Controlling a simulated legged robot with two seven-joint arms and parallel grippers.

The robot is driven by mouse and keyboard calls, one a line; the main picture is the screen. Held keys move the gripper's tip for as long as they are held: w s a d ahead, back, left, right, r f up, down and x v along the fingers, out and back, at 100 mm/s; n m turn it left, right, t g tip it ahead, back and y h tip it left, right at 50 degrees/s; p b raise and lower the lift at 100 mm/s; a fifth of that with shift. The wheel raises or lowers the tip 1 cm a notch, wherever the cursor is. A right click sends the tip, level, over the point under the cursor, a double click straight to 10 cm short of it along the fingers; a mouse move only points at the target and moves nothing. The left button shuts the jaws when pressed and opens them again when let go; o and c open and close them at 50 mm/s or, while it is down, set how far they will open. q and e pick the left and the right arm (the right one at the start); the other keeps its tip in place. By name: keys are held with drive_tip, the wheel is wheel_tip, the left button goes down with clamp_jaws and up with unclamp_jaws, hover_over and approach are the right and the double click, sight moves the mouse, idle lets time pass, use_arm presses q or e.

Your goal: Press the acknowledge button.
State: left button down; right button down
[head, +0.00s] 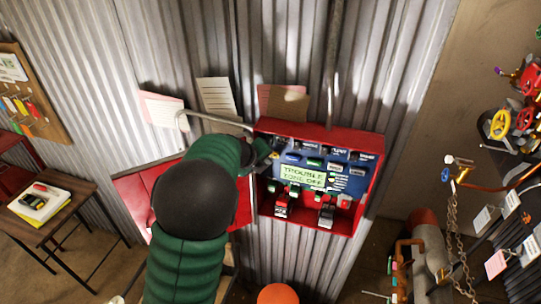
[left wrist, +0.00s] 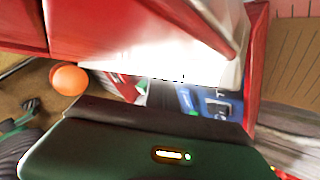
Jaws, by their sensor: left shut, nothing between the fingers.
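The alarm panel is an open red box (head: 372,190) on the corrugated wall, with a blue face and rows of small buttons. Its lit display (head: 303,177) reads "TROUBLE" on top, with a less clear second line. I cannot tell which button is the acknowledge button, as the labels are too small. My left gripper (head: 264,153) is shut and empty at the panel's left edge, partly hidden by my arm. I cannot tell whether it touches the panel. In the left wrist view, the blue face (left wrist: 208,102) shows partly, blurred, beyond my gripper's dark housing.
The red door (head: 133,188) hangs open left of the box, partly behind my arm. Papers (head: 217,97) hang above. An orange ball-like thing (head: 278,294) is below. A small table (head: 52,212) stands left; valves and pipes (head: 500,124) crowd the right.

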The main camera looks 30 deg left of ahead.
use_arm(q)
drive_tip(key=shift+d+r, duration=0.1)
drive_tip(key=shift+d, duration=0.3)
use_arm(e)
drive_tip(key=shift+d+f, duration=0.1)
drive_tip(key=shift+d, duration=0.3)
use_arm(q)
drive_tip(key=shift+a, duration=0.3)
use_arm(e)
drive_tip(key=shift+a, duration=0.3)
use_arm(q)
drive_tip(key=shift+w+d+r+p, duration=0.1)
drive_tip(key=shift+w+p, duration=0.25)
drive_tip(key=shift+p, duration=0.1)
use_arm(e)
drive_tip(key=shift+d+r, duration=0.1)
drive_tip(key=shift+r, duration=0.4)
